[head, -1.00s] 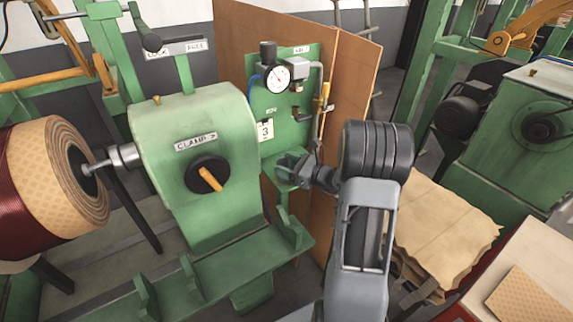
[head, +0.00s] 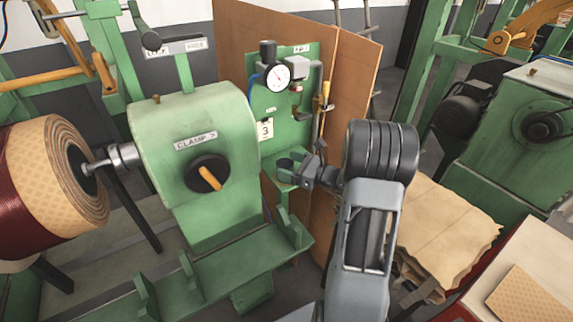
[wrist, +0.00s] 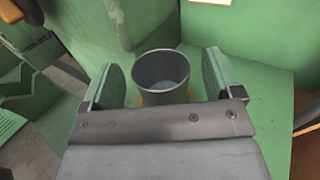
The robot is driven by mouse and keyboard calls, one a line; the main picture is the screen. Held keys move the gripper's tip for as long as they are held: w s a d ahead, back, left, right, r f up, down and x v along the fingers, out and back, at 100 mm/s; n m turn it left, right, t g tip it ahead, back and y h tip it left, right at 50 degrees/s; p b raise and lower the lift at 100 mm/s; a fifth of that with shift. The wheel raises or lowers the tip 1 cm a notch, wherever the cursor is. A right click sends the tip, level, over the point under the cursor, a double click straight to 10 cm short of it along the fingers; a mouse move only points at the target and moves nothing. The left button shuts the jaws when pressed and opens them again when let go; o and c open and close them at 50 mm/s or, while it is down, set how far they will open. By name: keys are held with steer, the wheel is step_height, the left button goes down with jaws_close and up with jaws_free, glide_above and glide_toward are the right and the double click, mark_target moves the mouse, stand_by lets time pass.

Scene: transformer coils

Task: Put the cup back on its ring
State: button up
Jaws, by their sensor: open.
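The cup (wrist: 161,82) is a dark grey, open-topped cup, upright and empty-looking. It stands on the small green shelf (wrist: 85,50) of the gauge panel, and in the head view it is a small dark shape (head: 284,164). An orange-yellow patch (wrist: 150,99), perhaps the ring, shows at the cup's lower edge; my gripper hides most of it. My gripper (wrist: 162,80) is open, with one green-padded finger on each side of the cup and visible gaps between. In the head view my gripper (head: 299,168) is just right of the cup.
The green panel with a dial gauge (head: 277,76) and pipes rises behind the shelf. The green clamp housing (head: 195,140) stands close on the left. A brown board (head: 350,80) is behind, and stacked tan sheets (head: 445,230) lie at the right.

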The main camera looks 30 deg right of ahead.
steer(key=b+v, duration=0.1)
steer(key=v, duration=0.9)
steer(key=s+a+n+g, duration=0.4)
steer(key=a+n+g, duration=0.5)
steer(key=a, duration=0.4)
steer(key=s+a+n+g+h, duration=0.1)
steer(key=s+n+h, duration=0.3)
steer(key=n, duration=0.5)
steer(key=s+a+r+n+h, duration=0.1)
steer(key=s+a+n+h, duration=0.3)
steer(key=n+h, duration=0.3)
steer(key=n, duration=0.3)
steer(key=shift+s+a+r+g, duration=0.15)
steer(key=shift+s+r+g, duration=0.15)
steer(key=shift+g, duration=0.1)
step_height(320, 180, up, 3)
steer(key=shift+f+p, duration=0.2)
steer(key=shift+p, duration=0.75)
